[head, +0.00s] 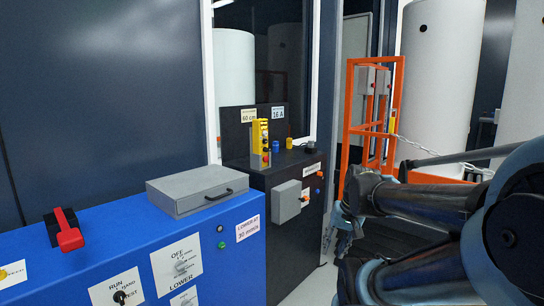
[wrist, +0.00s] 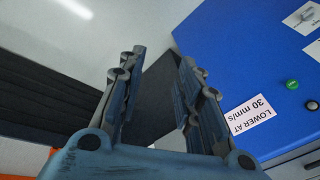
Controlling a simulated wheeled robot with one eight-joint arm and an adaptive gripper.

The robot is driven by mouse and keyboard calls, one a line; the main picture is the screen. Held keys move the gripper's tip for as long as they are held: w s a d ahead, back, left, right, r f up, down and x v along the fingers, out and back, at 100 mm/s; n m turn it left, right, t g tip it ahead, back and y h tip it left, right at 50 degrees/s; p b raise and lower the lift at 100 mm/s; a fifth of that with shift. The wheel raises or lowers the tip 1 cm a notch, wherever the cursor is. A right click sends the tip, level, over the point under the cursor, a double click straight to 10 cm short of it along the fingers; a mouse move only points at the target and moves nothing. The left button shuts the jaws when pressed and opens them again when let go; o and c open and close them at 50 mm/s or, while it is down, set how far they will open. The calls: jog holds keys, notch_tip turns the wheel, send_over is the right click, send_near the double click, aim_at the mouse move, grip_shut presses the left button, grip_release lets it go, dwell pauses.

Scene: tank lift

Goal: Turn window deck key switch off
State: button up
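The dark console (head: 262,172) below the window looks like the window deck. On its top are a yellow pendant (head: 260,140) with several buttons, a small blue part (head: 289,143) and a black knob-like part (head: 311,147). I cannot tell which of these is the key switch, or its position. My gripper (head: 343,222) is in front and to the right of this console, apart from it. In the wrist view my gripper (wrist: 163,58) is open, with nothing seen between its fingers.
A blue desk (head: 120,255) stands at front left, with a grey case (head: 205,188), a red-handled switch (head: 66,232) and labelled controls. A grey box (head: 287,201) projects from the dark console's front. An orange frame (head: 351,120) and white tanks (head: 440,70) stand behind my arm.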

jog(key=w+a+r+m+t+y, duration=0.1)
jog(key=w+a+r+m+y, duration=0.35)
jog(key=w+a, duration=0.6)
jog(key=m+t+y, duration=0.8)
jog(key=m+y, duration=0.4)
jog(key=m, duration=0.3)
send_near(266, 150)
jog(key=x, duration=0.5)
jog(key=w+x, duration=0.1)
jog(key=x, duration=0.1)
jog(key=shift+w+d+f, duration=0.1)
jog(key=shift+w, duration=0.05)
jog(key=shift+y, duration=0.25)
grip_shut()
